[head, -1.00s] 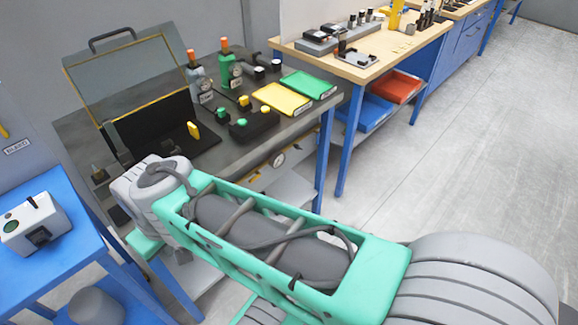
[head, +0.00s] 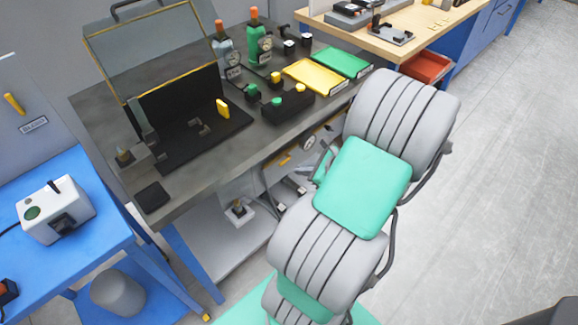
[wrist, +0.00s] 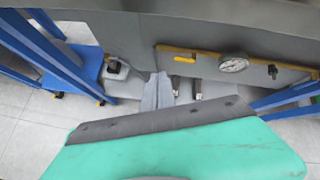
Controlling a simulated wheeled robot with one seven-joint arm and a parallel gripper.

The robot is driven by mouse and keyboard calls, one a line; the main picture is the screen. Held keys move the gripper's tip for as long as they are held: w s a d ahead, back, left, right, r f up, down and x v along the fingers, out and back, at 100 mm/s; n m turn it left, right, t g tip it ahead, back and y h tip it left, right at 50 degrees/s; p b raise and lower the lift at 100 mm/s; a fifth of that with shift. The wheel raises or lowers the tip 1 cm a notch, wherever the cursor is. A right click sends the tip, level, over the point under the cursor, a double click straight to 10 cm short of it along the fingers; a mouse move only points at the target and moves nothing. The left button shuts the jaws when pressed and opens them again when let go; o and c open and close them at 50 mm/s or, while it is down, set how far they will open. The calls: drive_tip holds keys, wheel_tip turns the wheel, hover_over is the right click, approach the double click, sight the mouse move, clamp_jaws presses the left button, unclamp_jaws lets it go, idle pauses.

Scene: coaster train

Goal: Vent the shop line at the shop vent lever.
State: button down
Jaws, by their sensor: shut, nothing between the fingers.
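A yellow lever-like handle (wrist: 184,59) is on a yellow-edged panel under the dark workbench, left of a round gauge (wrist: 233,63) in the wrist view. I cannot read a label that names it as the shop vent lever. In the head view the gauge (head: 308,143) and a yellow piece (head: 284,160) show below the bench's front edge, partly behind my arm. My gripper (wrist: 158,88) is shut and empty, below and slightly left of the yellow handle in the wrist view, apart from it. In the head view my arm mostly hides it.
The workbench (head: 190,195) carries an open black case (head: 205,140), a button box (head: 288,104), a yellow tray (head: 315,76) and a green tray (head: 343,62). A blue table (head: 95,225) stands at left. A small box (head: 238,211) sits on the lower shelf.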

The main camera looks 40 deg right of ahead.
drive_tip(key=s+d+m+t+h, duration=0.1)
drive_tip(key=s+d+m, duration=0.1)
drive_tip(key=d+m, duration=0.15)
approach(284, 163)
drive_tip(key=shift+m, duration=0.35)
drive_tip(key=b+x, duration=0.1)
drive_tip(key=x, duration=0.5)
drive_tip(key=shift+w+a+f, duration=0.1)
drive_tip(key=shift+w+f, duration=0.15)
drive_tip(key=shift+w, duration=0.05)
